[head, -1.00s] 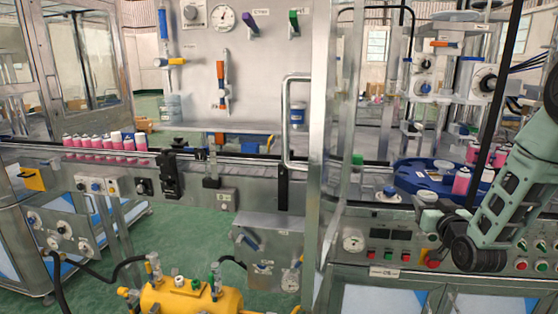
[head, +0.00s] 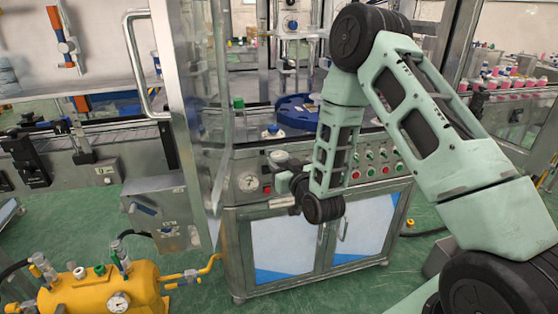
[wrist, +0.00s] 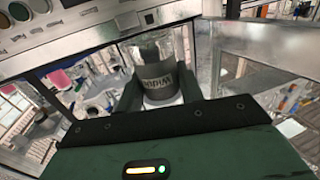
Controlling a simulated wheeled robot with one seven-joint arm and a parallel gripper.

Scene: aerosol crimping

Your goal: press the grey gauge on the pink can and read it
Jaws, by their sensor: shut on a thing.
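My gripper (wrist: 158,92) is shut on a grey cylinder with a dark lettered band, which looks like the grey gauge (wrist: 157,72); its upper part looks clear or shiny. In the head view my gripper (head: 283,170) is in front of the machine's control panel, with a pale round top of the held piece (head: 278,157) showing. No pink can shows plainly on the blue turntable (head: 294,112); my arm covers part of it. Pink cans (head: 512,82) stand in a row at the far right. The gauge's reading cannot be made out.
A dial (head: 247,182) and several buttons (head: 370,171) are on the panel close to my gripper. A metal door frame (head: 185,110) stands to the left. A yellow tank (head: 105,290) is at the lower left. Green floor is open in front of the cabinet.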

